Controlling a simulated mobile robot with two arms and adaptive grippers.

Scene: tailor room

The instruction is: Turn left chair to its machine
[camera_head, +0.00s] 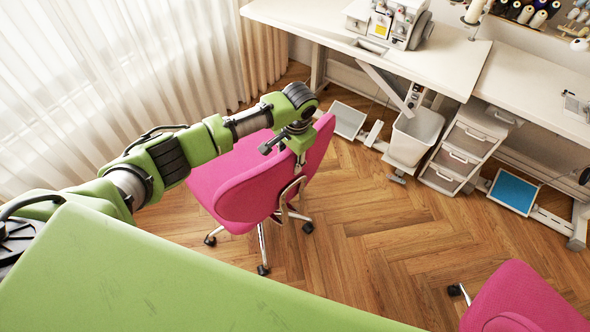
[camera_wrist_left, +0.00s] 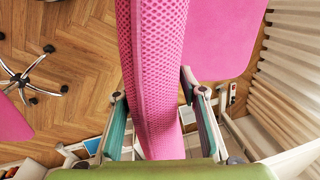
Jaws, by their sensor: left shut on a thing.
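The left chair (camera_head: 245,182) is pink, on a metal base with casters, and stands on the wood floor in the head view. My left gripper (camera_head: 296,136) is at the top of its backrest. In the left wrist view the mesh backrest (camera_wrist_left: 152,70) runs between the two fingers of this gripper (camera_wrist_left: 160,120), which is shut on it. The pink seat (camera_wrist_left: 222,38) shows to its right. A white and grey sewing machine (camera_head: 391,22) stands on the white table (camera_head: 300,16), behind and to the right of the chair. My right gripper is out of view.
A second pink chair (camera_head: 525,302) stands at the lower right. A white bin (camera_head: 414,136), a drawer unit (camera_head: 463,150) and foot pedals, one grey (camera_head: 347,120) and one blue (camera_head: 513,191), are under the tables. Curtains (camera_head: 110,80) hang at the left. The middle floor is clear.

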